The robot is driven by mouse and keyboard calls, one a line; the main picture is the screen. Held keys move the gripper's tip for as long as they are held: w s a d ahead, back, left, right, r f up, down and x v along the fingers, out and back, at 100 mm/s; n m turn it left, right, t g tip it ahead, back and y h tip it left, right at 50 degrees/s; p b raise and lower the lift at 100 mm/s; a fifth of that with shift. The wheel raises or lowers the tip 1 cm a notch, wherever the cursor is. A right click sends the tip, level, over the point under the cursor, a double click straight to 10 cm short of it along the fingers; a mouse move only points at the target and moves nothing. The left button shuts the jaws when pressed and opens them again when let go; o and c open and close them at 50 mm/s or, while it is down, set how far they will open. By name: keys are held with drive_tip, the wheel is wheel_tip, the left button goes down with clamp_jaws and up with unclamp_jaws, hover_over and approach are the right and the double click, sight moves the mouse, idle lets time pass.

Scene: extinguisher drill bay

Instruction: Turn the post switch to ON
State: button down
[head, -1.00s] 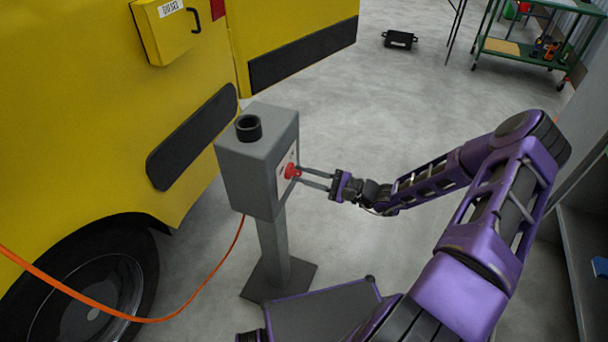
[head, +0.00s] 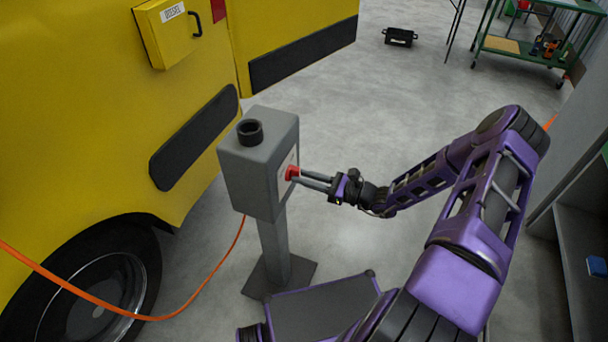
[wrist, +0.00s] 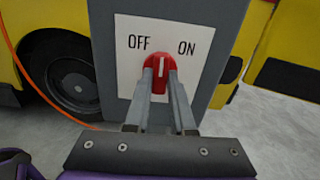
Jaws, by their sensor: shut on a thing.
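The post switch is a red knob (wrist: 160,64) on a white plate (wrist: 203,72) marked OFF at left and ON at right. Its white line points straight up in the wrist view, between the two words. The plate is on the side of a grey post box (head: 248,170), which also shows in the wrist view (wrist: 110,65). My gripper (head: 300,176) reaches the knob from the right, and its two fingers are shut on the knob's sides. In the head view the knob (head: 291,173) is small and its line cannot be read.
A yellow vehicle (head: 80,130) with a yellow box (head: 166,30) stands at left, close to the post. An orange hose (head: 130,316) runs to the post. A green cart (head: 510,45) and a black case (head: 399,37) are far back. The floor behind the post is clear.

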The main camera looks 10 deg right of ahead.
drive_tip(key=m+p, duration=0.1)
drive_tip(key=m, duration=0.3)
drive_tip(key=shift+m, duration=0.3)
drive_tip(key=m, duration=0.4)
drive_tip(key=shift+m, duration=0.3)
drive_tip(key=c, duration=0.8)
unclamp_jaws()
drive_tip(key=shift+o, duration=0.2)
drive_tip(key=shift+d, duration=0.1)
drive_tip(key=v, duration=1.7)
